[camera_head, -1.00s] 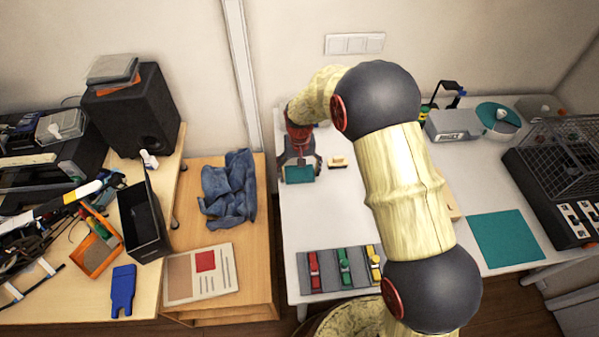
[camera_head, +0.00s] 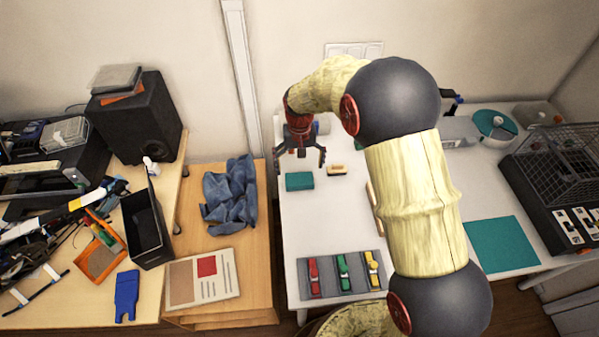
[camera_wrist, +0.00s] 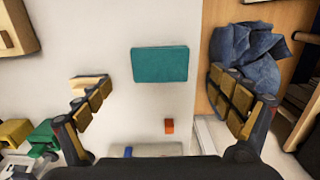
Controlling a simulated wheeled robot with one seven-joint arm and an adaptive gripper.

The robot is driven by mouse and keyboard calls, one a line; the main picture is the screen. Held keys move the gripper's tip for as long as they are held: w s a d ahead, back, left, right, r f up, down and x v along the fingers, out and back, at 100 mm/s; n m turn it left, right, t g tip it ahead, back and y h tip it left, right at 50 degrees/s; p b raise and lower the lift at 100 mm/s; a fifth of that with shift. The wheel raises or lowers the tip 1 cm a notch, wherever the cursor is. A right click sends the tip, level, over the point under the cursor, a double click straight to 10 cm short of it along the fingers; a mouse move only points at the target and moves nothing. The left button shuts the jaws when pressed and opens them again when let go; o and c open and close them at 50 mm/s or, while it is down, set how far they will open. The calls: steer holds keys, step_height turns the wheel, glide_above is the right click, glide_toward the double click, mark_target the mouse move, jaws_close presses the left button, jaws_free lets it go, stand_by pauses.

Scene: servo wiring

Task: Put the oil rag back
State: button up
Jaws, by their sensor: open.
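A flat teal folded piece (camera_head: 299,181), which looks like the rag, lies on the white table near its left edge. In the wrist view the teal piece (camera_wrist: 160,65) lies flat beyond my fingertips, centred between them and touching neither. My gripper (camera_head: 299,159) points down, open and empty, above and slightly behind it. A crumpled blue cloth (camera_head: 230,196) lies on the wooden table to the left; it also shows at the upper right of the wrist view (camera_wrist: 247,52). I cannot tell for certain which of the two is the oil rag.
A small wood-topped brush-like block (camera_head: 337,170) lies right of the teal piece. A grey tray (camera_head: 327,281) with red, green and yellow clamps is at the front. A teal mat (camera_head: 502,243) lies at right. A small orange block (camera_wrist: 169,126) shows in the wrist view.

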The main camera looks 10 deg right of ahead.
steer(key=shift+r+p, duration=0.4)
steer(key=shift+r, duration=1.85)
steer(key=s+d+r+t, duration=0.1)
steer(key=s+d+r, duration=0.4)
steer(key=r, duration=0.4)
steer(key=s+d+r+t, duration=0.2)
steer(key=s+d+r, duration=0.1)
steer(key=s+r, duration=0.6)
steer(key=s+d+r+t, duration=0.1)
steer(key=s+d+r, duration=0.1)
steer(key=s, duration=0.6)
steer(key=s+d+r+t, duration=0.1)
steer(key=s+d+r, duration=0.1)
steer(key=s, duration=0.7)
steer(key=shift+d+r+t, duration=0.15)
steer(key=shift+r+t, duration=0.15)
steer(key=shift+r, duration=0.25)
steer(key=shift+s, duration=0.1)
